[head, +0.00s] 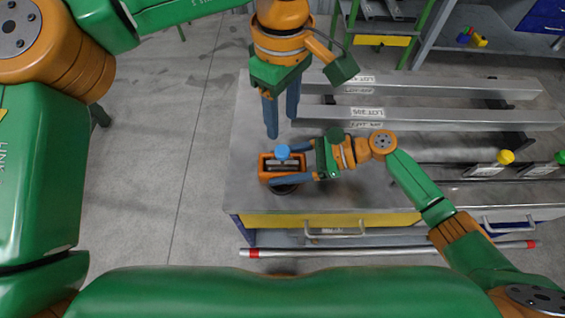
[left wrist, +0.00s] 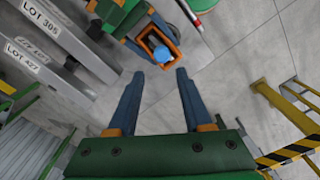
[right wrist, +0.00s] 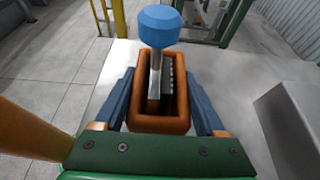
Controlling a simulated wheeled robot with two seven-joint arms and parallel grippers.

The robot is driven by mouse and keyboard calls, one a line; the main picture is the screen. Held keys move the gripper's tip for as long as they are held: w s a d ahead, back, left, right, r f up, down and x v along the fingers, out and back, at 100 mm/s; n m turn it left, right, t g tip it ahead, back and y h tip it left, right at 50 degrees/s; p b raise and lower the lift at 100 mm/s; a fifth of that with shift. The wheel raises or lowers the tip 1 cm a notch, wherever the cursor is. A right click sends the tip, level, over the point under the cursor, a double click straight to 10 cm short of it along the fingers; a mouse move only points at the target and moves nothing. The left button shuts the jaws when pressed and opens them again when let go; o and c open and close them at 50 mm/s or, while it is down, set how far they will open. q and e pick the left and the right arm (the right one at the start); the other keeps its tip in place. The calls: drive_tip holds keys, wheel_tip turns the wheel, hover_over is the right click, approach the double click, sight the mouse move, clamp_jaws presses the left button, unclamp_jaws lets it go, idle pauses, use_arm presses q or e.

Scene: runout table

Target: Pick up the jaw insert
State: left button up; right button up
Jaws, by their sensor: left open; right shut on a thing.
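The jaw insert appears to be the metal piece with a dark ribbed face (right wrist: 166,88) and a blue knob (right wrist: 160,26) on a stem, standing inside an open-topped orange holder (right wrist: 160,124). The blue knob also shows in the head view (head: 283,152) and in the left wrist view (left wrist: 161,54). My right gripper (head: 279,166) is shut on the orange holder, one finger along each side, near the table's left end. My left gripper (head: 281,122) is open and empty, pointing down just behind the holder. In the left wrist view, the knob lies beyond its fingertips.
The grey table (head: 245,170) has long metal bars with lot labels (head: 430,114) across its back. Pieces with a yellow knob (head: 506,157) and a green knob (head: 560,157) stand at its right. A yellow drawer front (head: 270,220) and a pipe (head: 350,251) are at the front.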

sight(283, 149)
use_arm(q)
drive_tip(key=shift+o, duration=1.8)
drive_tip(key=shift+n, duration=0.4)
drive_tip(key=n, duration=0.4)
drive_tip(key=shift+s+r+n, duration=0.15)
drive_tip(key=shift+s+n, duration=0.05)
drive_tip(key=shift+n, duration=0.2)
drive_tip(key=n, duration=0.3)
drive_tip(key=shift+a, duration=0.1)
drive_tip(key=shift+n, duration=0.3)
wheel_tip(283, 149, down, 12)
drive_tip(key=shift+r, duration=0.15)
